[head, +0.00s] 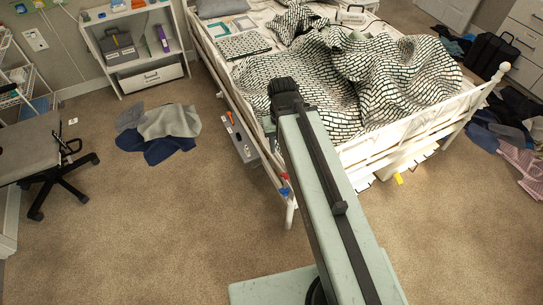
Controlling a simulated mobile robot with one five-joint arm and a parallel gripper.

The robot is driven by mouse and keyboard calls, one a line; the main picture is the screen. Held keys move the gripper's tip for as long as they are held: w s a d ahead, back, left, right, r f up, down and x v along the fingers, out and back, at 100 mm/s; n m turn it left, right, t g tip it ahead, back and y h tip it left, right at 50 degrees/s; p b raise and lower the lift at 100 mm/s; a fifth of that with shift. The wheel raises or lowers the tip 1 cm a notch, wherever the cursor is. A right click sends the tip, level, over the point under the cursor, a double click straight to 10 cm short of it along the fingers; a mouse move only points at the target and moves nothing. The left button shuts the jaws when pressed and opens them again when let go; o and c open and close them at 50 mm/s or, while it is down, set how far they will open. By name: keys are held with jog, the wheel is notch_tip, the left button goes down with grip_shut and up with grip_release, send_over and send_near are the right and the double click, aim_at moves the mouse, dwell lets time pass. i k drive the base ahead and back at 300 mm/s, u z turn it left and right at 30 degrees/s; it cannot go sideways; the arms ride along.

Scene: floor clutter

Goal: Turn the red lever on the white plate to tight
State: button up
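My gripper (284,86) is the dark end of my arm, in the upper middle, in front of the patterned bedding in the picture. The red piece is well below it in the picture, close to the left edge of my arm. The fingers are not clear, and I see nothing held.
The white bed (407,137) fills the upper middle. A grey box (243,143) stands along its left side. Clothes (160,130) lie on the carpet at left, near an office chair (32,150). More clothes (518,160) lie at right. The carpet at lower left is clear.

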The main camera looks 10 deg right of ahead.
aim_at(284, 175)
jog(key=u, duration=0.05)
jog(key=i, duration=0.3)
jog(key=z, duration=0.7)
jog(key=k, duration=1.6)
jog(key=u, duration=1.25)
jog(key=i, duration=1.05)
